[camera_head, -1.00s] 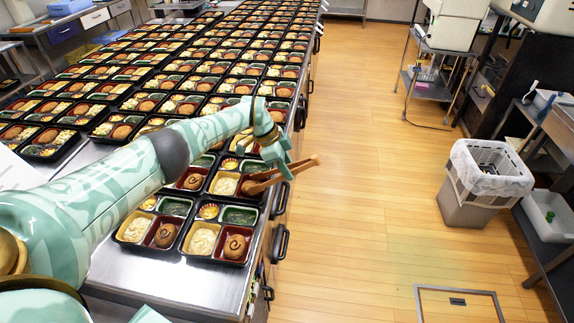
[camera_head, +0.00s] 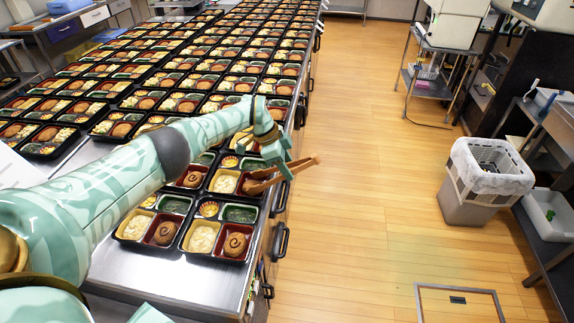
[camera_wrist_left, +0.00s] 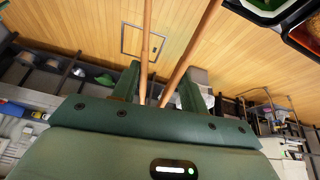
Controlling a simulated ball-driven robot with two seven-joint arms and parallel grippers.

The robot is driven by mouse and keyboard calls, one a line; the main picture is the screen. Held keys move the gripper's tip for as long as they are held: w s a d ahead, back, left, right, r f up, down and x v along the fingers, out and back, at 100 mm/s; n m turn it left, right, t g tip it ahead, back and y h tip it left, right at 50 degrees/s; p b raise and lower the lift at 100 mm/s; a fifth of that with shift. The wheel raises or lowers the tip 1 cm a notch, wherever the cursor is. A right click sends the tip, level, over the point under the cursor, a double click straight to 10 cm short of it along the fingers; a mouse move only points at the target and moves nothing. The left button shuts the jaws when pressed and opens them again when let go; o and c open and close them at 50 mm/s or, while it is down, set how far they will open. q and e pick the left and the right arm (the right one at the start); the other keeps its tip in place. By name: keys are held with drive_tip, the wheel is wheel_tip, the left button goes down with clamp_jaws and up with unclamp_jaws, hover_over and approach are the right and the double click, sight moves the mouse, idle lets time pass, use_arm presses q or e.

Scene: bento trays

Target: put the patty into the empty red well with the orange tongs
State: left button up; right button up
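My left gripper (camera_head: 279,163) is shut on the orange tongs (camera_head: 289,173), above the table's right edge. The tongs' two wooden arms (camera_wrist_left: 177,67) run up between my fingers in the left wrist view (camera_wrist_left: 157,92), slightly apart, and their tips are outside that view. In the head view the tips reach over the red well at the right of a black tray (camera_head: 208,188). A brown shape shows at the tips, but I cannot tell whether it is the patty or whether the tongs grip it. Which red well is empty is unclear. My right gripper is not in view.
Nearer trays hold brown round patties in red wells, one at the front right (camera_head: 235,244) and one left of it (camera_head: 164,233). Rows of filled trays cover the steel table (camera_head: 165,277) behind. A waste bin (camera_head: 485,180) stands on the open floor to the right.

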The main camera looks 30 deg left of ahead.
use_arm(q)
wheel_tip(320, 180, up, 12)
drive_tip(key=p, duration=0.9)
drive_tip(key=shift+p, duration=0.3)
drive_tip(key=shift+c, duration=0.8)
wheel_tip(320, 180, up, 8)
drive_tip(key=p, duration=0.7)
